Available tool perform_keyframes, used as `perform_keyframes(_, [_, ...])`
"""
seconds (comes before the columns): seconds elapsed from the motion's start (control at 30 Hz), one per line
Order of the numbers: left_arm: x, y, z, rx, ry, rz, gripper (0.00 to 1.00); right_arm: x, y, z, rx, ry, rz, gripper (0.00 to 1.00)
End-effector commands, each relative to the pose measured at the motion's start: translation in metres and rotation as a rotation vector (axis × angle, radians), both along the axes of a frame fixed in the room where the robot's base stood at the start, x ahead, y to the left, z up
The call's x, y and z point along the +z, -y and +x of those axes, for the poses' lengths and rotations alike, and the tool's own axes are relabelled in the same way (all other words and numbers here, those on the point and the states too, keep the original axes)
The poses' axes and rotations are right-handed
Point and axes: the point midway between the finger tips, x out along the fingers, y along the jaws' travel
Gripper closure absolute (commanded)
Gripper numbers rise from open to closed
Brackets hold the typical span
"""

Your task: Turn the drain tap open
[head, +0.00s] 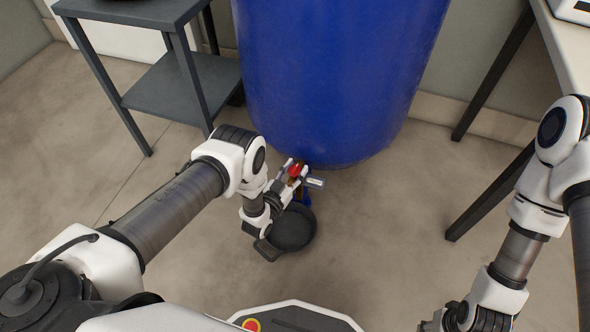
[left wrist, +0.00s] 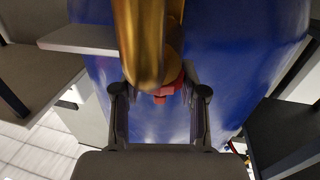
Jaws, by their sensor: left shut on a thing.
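The large blue barrel (head: 335,70) stands upright against the wall, and its blue side fills the back of the left wrist view. The drain tap is low on its front; its brass body (left wrist: 147,40) shows large in the left wrist view, with a small red part (left wrist: 165,93) beneath. A flat grey bar (left wrist: 75,42) sticks out to the left there. My left gripper (head: 296,171) is at the tap and shut on it, fingers either side of the red part. The exact contact is partly hidden by the brass body. My right gripper (head: 468,318) is low right, partly cut off.
A dark round vessel (head: 290,232) is on the floor below the tap, partly behind my left wrist. A grey shelf table (head: 185,88) stands left of the barrel. A pale-topped table (head: 570,45) stands right.

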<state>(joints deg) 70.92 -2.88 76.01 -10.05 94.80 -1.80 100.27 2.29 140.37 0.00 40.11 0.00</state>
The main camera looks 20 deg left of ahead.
Motion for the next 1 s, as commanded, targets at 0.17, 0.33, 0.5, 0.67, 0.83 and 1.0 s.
perform_keyframes(0.17, [-0.001,-0.003,0.001,-0.147,0.002,0.001,0.93,-0.007,0.000,0.000,0.000,0.000,0.000,0.60])
perform_keyframes(0.33, [-0.002,-0.003,0.002,-0.307,0.004,0.002,0.93,-0.017,0.000,0.000,0.000,0.000,0.000,0.60])
perform_keyframes(0.5, [-0.003,-0.003,0.002,-0.469,0.005,0.003,0.93,-0.031,0.000,0.000,0.000,0.000,0.000,0.60])
perform_keyframes(0.67, [-0.004,-0.002,0.003,-0.622,0.006,0.004,0.93,-0.048,0.000,0.000,0.000,0.000,0.000,0.60])
perform_keyframes(0.83, [-0.006,-0.001,0.002,-0.785,0.005,0.006,0.93,-0.070,0.000,0.000,0.000,0.000,0.000,0.60])
perform_keyframes(1.0, [-0.008,-0.001,0.003,-0.947,0.007,0.007,0.93,-0.096,0.000,0.000,0.000,0.000,0.000,0.60])
